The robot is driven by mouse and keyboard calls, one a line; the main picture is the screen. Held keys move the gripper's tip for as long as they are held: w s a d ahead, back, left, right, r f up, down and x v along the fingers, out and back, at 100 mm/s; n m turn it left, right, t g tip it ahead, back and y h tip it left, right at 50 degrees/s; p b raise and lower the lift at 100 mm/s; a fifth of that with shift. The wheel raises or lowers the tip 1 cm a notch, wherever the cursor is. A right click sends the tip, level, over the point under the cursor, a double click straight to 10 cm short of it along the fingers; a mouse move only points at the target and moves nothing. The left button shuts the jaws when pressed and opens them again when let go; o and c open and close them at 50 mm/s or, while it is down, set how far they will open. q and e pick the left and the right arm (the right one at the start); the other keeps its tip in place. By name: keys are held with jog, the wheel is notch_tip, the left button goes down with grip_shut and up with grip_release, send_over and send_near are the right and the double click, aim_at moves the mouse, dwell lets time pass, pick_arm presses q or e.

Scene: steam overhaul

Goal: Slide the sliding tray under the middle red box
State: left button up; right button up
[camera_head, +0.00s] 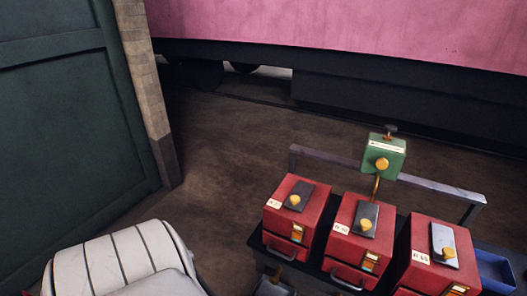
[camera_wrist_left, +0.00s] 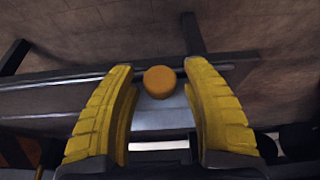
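Three red boxes stand in a row at the lower right of the head view; the middle red box (camera_head: 350,236) has a dark top plate, a yellow knob and a front handle. Below the left box is a grey piece (camera_head: 270,289) with a small orange part, cut off by the frame edge; I cannot tell whether it is the sliding tray. In the left wrist view, my left gripper (camera_wrist_left: 160,68) is open, its yellow fingers on either side of an orange knob (camera_wrist_left: 159,82) with gaps showing. A pale grey surface (camera_wrist_left: 163,118) lies beneath the knob. My right gripper is out of view.
A green box (camera_head: 383,158) with a yellow knob is at the rail (camera_head: 435,186) behind the red boxes. A blue bin (camera_head: 495,270) stands at the right. A dark green panel (camera_head: 75,130) is at the left. Brown floor (camera_head: 225,160) between them is clear.

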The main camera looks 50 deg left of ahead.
pick_arm(q)
grip_shut()
jog(key=shift+w, duration=0.1)
